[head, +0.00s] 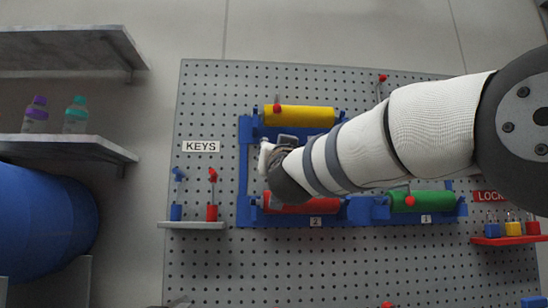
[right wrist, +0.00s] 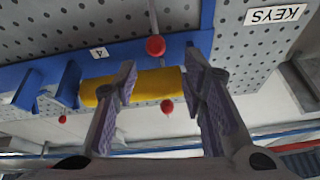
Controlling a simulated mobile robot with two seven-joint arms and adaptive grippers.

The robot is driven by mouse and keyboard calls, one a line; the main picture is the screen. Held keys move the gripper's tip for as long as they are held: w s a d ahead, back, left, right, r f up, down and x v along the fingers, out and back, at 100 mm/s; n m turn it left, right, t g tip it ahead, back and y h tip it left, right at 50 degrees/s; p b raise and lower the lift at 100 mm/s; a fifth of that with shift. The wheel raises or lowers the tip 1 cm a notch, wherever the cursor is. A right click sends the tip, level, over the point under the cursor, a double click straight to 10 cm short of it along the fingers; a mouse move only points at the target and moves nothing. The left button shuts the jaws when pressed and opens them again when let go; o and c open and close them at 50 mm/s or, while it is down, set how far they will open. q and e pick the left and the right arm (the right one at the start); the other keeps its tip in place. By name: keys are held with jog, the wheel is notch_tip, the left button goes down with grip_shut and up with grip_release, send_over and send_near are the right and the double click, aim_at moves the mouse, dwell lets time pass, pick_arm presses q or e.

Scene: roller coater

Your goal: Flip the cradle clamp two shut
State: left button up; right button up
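A blue cradle frame (head: 243,190) on the pegboard carries a yellow roller (head: 300,117), a red roller (head: 300,208) above a "2" label, and a green roller (head: 422,201) above a "1" label. Clamp levers with red ball knobs show at the yellow roller (head: 277,101) and green roller (head: 410,201); which is clamp two is unclear. My right gripper (head: 268,157) is in front of the frame, partly hidden by its own arm. In the right wrist view its fingers (right wrist: 160,82) are apart, with the yellow roller and red knobs (right wrist: 155,46) (right wrist: 167,106) showing between them. My left gripper is not seen.
The pegboard (head: 230,270) holds a "KEYS" shelf (head: 192,225) at left and a lock shelf (head: 508,240) at right. Grey shelves (head: 70,148) with bottles and a blue drum (head: 40,220) stand far left. My right arm covers the frame's upper right part.

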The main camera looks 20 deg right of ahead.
jog(key=w, duration=0.1)
jog(key=w+d, duration=0.1)
jog(key=w, duration=0.3)
jog(key=shift+d+b, duration=0.35)
jog(key=shift+b, duration=0.05)
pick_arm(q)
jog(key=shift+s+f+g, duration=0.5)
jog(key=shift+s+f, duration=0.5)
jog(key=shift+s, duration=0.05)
pick_arm(e)
jog(key=shift+w+d+r, duration=0.1)
jog(key=shift+w+r, duration=0.25)
jog(key=shift+r, duration=0.2)
grip_shut()
